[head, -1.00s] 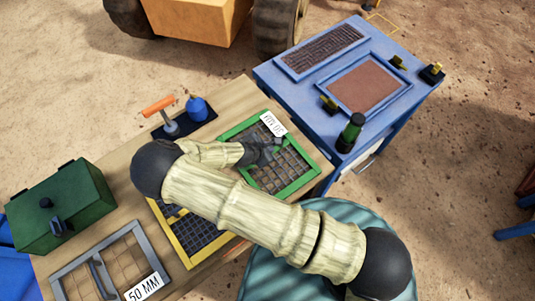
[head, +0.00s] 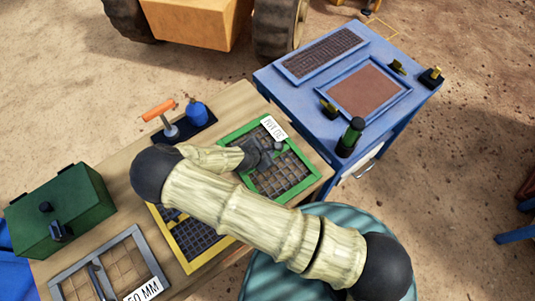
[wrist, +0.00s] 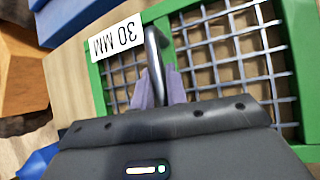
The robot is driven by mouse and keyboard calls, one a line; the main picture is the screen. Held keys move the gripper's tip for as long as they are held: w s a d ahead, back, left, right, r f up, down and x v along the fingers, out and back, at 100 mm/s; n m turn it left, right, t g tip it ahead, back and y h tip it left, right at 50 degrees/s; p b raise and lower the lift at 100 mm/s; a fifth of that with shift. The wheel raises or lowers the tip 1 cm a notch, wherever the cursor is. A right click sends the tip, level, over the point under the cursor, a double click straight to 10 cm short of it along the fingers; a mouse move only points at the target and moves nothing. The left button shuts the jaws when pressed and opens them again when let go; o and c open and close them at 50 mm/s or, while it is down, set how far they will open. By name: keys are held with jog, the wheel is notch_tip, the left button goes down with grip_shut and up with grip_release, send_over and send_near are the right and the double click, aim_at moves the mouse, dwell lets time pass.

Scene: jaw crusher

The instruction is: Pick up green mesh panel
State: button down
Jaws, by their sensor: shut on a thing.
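The green mesh panel (head: 304,184) has a green frame, a grey wire grid and a white "30 MM" label. It lies on or just over the wooden table at its right end; I cannot tell whether it touches. In the wrist view the panel (wrist: 290,62) fills the right side, with a dark bar handle (wrist: 152,50) across its middle. My gripper (wrist: 160,88) is shut on this handle, its two purple-grey fingertips on either side of it. In the head view my gripper (head: 262,156) is over the panel, and my arm hides part of the table.
A blue bench (head: 385,42) stands at the right.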

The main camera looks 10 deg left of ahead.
jog(key=shift+w+r+b, duration=0.1)
jog(key=shift+r+b, duration=0.85)
jog(key=shift+r, duration=4.1)
